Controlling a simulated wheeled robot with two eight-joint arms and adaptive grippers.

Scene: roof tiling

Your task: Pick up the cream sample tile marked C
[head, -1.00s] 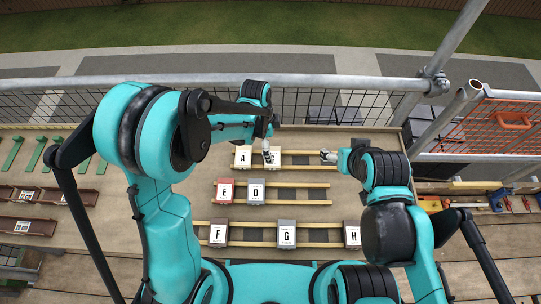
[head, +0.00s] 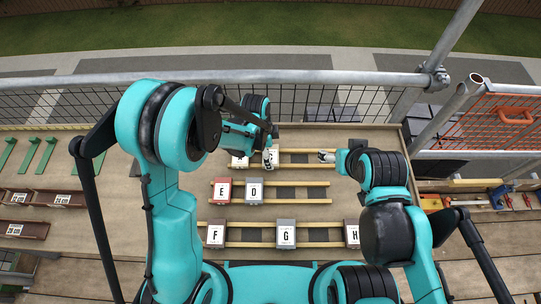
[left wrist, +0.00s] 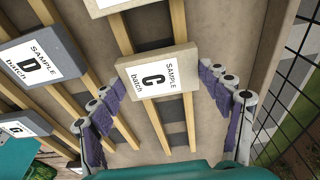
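The cream tile marked C (left wrist: 158,75) lies flat across two wooden battens in the left wrist view. My left gripper (left wrist: 163,88) is open, its purple-padded fingers apart on either side of the tile and not visibly touching it. In the head view my left gripper (head: 268,157) is over the far batten row, beside the partly covered tile A (head: 239,162), and largely hides tile C. My right gripper (head: 327,156) is to the right over the same row. Its fingers are too small to judge.
Tiles E (head: 222,191) and D (head: 254,191) sit on the middle row. Tiles F (head: 215,235), G (head: 286,234) and H (head: 353,233) sit on the near row. A metal rail (head: 200,78) and mesh run along the far edge.

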